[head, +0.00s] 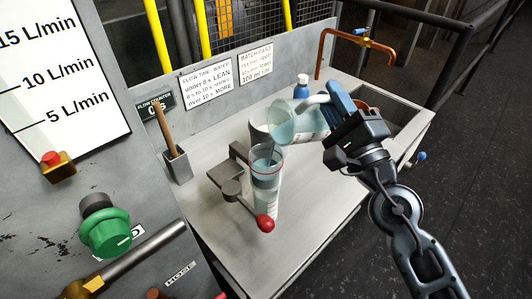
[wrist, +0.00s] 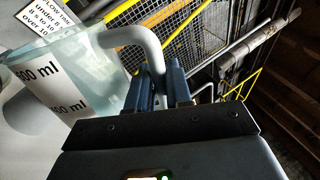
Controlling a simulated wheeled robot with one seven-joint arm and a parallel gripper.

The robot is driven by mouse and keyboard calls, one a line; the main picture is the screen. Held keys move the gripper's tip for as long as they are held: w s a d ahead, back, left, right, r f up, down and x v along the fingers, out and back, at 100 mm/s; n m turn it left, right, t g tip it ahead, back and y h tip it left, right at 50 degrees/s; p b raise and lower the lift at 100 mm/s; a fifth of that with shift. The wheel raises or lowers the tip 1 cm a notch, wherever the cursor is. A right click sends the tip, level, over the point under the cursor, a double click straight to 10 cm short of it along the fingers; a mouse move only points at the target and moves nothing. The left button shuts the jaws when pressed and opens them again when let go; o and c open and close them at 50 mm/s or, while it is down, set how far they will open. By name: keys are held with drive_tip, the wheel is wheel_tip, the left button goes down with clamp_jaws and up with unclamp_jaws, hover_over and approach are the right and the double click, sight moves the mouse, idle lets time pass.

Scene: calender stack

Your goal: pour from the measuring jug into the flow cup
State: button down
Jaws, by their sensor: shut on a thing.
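The measuring jug (head: 303,124), clear with pale blue liquid, is tilted to the left in the head view. My gripper (head: 338,98) is shut on its white handle, and the jug hangs above the table. The wrist view shows the jug (wrist: 70,75) with its "ml" labels and the handle (wrist: 135,36) between my blue fingers (wrist: 160,85). The jug's lip is over or close to the red-rimmed mouth of a clear cylinder, which appears to be the flow cup (head: 265,201). The cylinder stands upright by a grey bracket and holds bluish liquid. A thin bluish streak shows at the lip.
A red-knobbed lever (head: 265,223) sticks out in front of the cylinder. A grey holder (head: 177,166) with a wooden stick stands left. The table's front (head: 215,227) is mostly clear.

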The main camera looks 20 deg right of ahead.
drive_tip(key=shift+a+r+n+y, duration=0.2)
drive_tip(key=shift+a+r+n, duration=0.05)
drive_tip(key=shift+a+n, duration=0.2)
drive_tip(key=shift+a+r+n+y, duration=0.2)
drive_tip(key=shift+a+r+n, duration=0.05)
drive_tip(key=shift+a+n, duration=0.2)
idle(1.2)
